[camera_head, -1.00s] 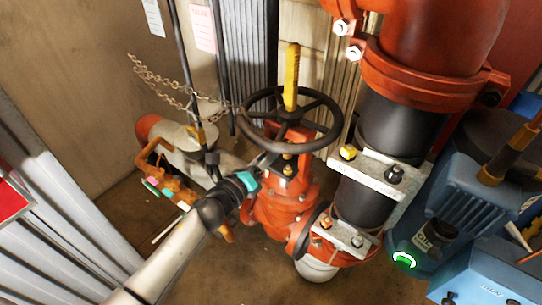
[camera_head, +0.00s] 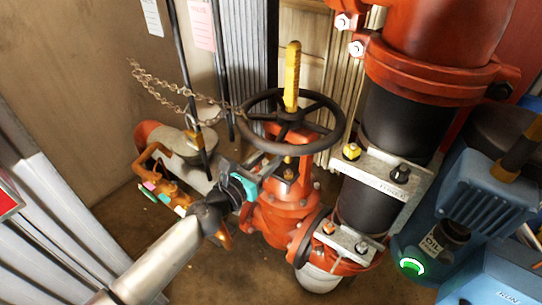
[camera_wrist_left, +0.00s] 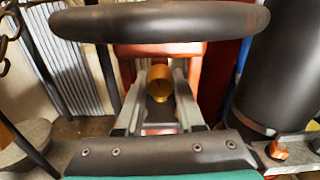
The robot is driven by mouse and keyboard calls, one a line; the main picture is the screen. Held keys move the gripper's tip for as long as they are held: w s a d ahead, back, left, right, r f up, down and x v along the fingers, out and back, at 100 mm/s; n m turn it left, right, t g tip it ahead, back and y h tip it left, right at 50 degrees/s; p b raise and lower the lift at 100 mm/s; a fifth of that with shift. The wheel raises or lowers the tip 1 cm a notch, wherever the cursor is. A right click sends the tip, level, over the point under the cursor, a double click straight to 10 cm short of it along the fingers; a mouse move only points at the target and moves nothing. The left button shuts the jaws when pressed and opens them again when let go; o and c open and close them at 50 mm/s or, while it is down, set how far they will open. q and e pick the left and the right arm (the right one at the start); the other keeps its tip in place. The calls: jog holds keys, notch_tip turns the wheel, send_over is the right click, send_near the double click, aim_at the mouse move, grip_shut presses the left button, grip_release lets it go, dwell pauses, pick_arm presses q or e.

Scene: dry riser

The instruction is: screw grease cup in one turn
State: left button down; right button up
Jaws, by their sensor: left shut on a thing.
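The grease cup (camera_wrist_left: 158,80) is a small brass-coloured cylinder below the handwheel rim in the left wrist view. My left gripper (camera_wrist_left: 159,98) is shut on it, with one grey finger on each side. In the head view my left gripper (camera_head: 274,166) reaches in from the left under the black handwheel (camera_head: 325,101), at the top of the red valve body (camera_head: 283,208). There the cup is largely hidden by the fingers and wheel. My right gripper is not in view.
The handwheel rim passes close above my left gripper. A yellow upright stem (camera_head: 292,75) rises through the wheel. A chain (camera_head: 160,88) hangs to the left, a black pipe (camera_head: 390,130) stands to the right, and a blue pump (camera_head: 480,190) sits farther right.

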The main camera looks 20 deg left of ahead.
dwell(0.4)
pick_arm(q)
jog(key=c, duration=0.5)
grip_release()
